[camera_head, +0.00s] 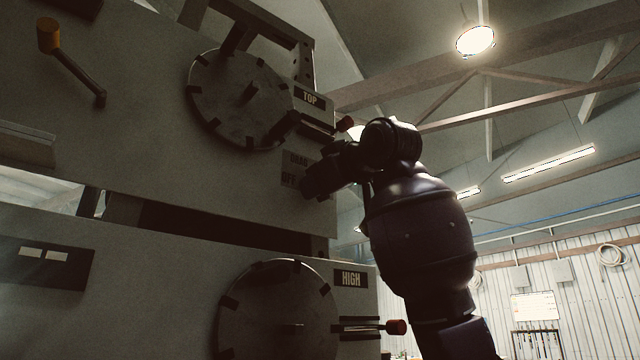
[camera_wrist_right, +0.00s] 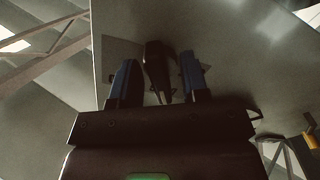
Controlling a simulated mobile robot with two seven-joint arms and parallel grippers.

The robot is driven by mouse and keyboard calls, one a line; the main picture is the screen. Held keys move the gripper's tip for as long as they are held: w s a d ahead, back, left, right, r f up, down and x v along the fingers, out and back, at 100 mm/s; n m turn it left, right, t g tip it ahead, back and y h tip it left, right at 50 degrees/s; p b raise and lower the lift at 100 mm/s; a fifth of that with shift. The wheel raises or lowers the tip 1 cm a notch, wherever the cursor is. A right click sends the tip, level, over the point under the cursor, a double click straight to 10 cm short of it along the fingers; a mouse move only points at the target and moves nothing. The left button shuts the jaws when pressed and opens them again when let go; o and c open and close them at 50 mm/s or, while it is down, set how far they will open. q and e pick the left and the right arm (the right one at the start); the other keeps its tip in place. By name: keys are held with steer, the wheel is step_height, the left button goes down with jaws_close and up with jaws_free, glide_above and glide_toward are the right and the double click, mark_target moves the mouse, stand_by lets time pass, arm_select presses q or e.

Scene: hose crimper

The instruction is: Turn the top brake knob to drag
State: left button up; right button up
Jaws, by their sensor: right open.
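The top brake knob (camera_wrist_right: 157,62) is a dark, elongated knob on the grey machine face in the right wrist view. It lies between the two blue fingers of my right gripper (camera_wrist_right: 158,80), which are apart with a visible gap on each side. In the head view my right gripper (camera_head: 318,180) is at the panel's right edge and hides the knob there. A dark label plate (camera_head: 291,168) beside it seems to read DRAG above OFF, partly covered. I cannot read the knob's pointing direction surely. My left gripper is not in view.
The TOP label (camera_head: 310,98) and a red-tipped lever (camera_head: 345,123) sit just above my right gripper, near a notched disc (camera_head: 235,95). Below are another disc (camera_head: 275,315), a HIGH label (camera_head: 351,279) and another red-tipped lever (camera_head: 396,327).

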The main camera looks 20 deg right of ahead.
arm_select(q)
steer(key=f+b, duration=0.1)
steer(key=b, duration=0.1)
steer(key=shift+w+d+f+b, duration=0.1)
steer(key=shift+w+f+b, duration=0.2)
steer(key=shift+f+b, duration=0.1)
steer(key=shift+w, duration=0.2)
arm_select(e)
steer(key=v, duration=1)
steer(key=shift+s, duration=0.35)
steer(key=shift+d, duration=0.15)
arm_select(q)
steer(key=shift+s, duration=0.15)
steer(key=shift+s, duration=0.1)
